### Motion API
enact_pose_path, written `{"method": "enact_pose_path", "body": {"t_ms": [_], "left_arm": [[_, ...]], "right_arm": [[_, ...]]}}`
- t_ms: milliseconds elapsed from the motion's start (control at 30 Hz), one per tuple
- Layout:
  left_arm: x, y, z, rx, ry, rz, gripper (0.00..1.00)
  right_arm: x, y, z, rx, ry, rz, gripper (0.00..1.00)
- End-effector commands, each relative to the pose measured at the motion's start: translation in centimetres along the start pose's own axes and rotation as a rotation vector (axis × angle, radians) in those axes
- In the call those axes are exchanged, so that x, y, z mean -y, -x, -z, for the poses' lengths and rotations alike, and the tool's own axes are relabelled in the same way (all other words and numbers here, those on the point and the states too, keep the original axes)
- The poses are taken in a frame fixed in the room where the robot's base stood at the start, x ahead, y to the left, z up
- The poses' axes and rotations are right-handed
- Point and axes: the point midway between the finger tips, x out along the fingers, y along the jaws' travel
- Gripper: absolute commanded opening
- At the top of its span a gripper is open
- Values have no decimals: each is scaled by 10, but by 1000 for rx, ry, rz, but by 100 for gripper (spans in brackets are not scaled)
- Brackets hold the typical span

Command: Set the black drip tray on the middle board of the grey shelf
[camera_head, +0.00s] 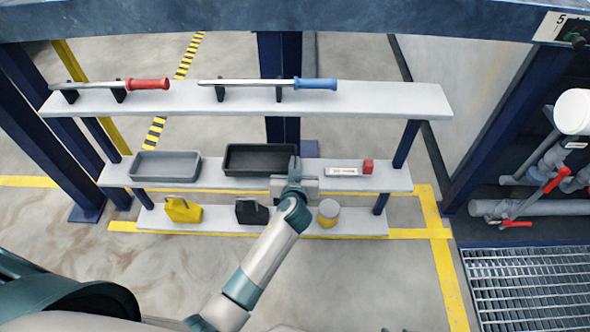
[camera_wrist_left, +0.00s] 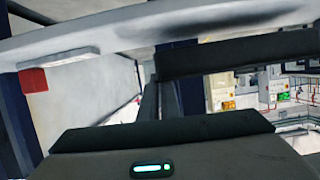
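The black drip tray (camera_head: 259,172) is at the middle board (camera_head: 218,182) of the grey shelf, level and just left of centre. My left gripper (camera_head: 294,168) is at the tray's right end, with its fingers closed on the end rim. In the left wrist view, the tilted tray (camera_wrist_left: 240,56) shows beside the thin dark fingers (camera_wrist_left: 148,80), and a dark shadow lies on the board (camera_wrist_left: 100,40). I cannot tell whether the tray rests on the board or hangs slightly above it. My right gripper is not in view.
A grey tray (camera_head: 165,167) stands left of the black one. Red-handled (camera_head: 148,84) and blue-handled (camera_head: 316,84) tools lie above. A yellow can (camera_head: 183,211), black container (camera_head: 251,212) and jar (camera_head: 328,212) stand below.

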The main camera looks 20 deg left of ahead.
Motion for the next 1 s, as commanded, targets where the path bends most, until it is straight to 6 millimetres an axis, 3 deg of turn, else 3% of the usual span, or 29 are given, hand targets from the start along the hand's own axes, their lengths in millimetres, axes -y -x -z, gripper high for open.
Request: {"method": "enact_pose_path", "body": {"t_ms": [200, 633, 733, 1000], "left_arm": [[-1, -9, -25, 0, -2, -2, 0], [-1, -10, -29, -1, 0, -1, 0], [-1, -10, -28, 0, 0, -1, 22], [-1, -10, -28, 0, 0, -1, 22]], "right_arm": [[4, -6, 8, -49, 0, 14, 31], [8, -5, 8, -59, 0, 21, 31], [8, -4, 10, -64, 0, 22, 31], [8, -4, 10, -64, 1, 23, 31]]}}
